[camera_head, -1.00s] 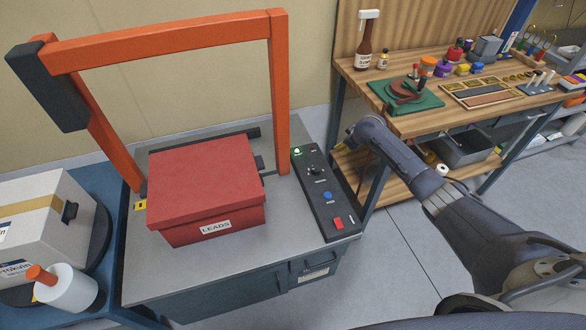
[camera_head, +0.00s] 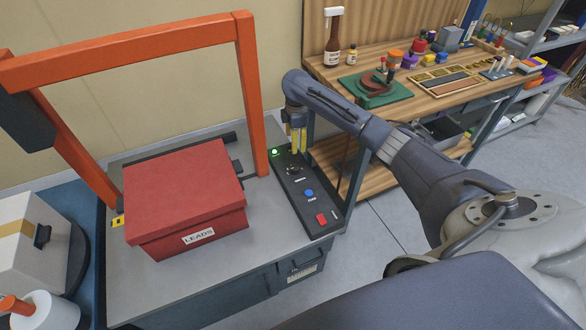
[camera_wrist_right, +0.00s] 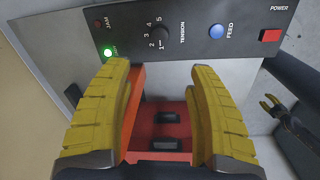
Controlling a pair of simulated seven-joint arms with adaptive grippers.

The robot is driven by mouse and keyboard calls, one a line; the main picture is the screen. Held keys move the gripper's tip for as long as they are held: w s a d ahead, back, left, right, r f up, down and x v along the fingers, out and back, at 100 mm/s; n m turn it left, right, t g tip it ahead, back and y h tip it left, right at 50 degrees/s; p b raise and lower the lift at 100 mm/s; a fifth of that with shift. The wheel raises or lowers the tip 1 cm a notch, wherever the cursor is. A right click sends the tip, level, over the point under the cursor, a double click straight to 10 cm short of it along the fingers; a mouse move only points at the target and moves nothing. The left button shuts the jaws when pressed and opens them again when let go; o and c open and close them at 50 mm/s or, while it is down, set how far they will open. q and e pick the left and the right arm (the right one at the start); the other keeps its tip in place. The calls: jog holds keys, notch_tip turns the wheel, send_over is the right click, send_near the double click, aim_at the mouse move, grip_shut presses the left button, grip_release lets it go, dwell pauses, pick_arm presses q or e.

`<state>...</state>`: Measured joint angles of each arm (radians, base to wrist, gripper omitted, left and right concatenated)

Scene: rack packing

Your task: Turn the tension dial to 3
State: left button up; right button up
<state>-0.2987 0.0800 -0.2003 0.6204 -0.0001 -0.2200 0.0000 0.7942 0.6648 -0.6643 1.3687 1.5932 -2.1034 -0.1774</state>
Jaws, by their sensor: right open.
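The tension dial (camera_head: 293,170) is a dark knob on the black control panel (camera_head: 331,229). In the wrist view the dial (camera_wrist_right: 168,33) sits beside the numbers 1 to 5 and the word TENSION. A white dash shows near the 1, but the dark knob's setting is hard to read. My right gripper (camera_head: 297,137) hangs over the panel's far end. In the wrist view its yellow fingers (camera_wrist_right: 157,78) are wide apart and empty, with the dial beyond their tips. My left gripper (camera_wrist_right: 268,104) shows small at the right of the wrist view, its fingers apart; the head view does not show it.
The panel has a lit green lamp (camera_head: 275,153), a blue FEED button (camera_head: 309,193) and a red POWER switch (camera_head: 321,219). A red LEADS box (camera_head: 185,200) stands left of it, under an orange arch (camera_head: 252,100). A wooden workbench (camera_head: 440,98) stands behind right.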

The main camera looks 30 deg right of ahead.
aim_at(294, 168)
jog(key=f, duration=1.1)
jog(key=w+f, duration=0.1)
jog(key=f, duration=0.4)
jog(key=shift+d+f, duration=0.15)
jog(key=shift+f, duration=0.15)
grip_shut()
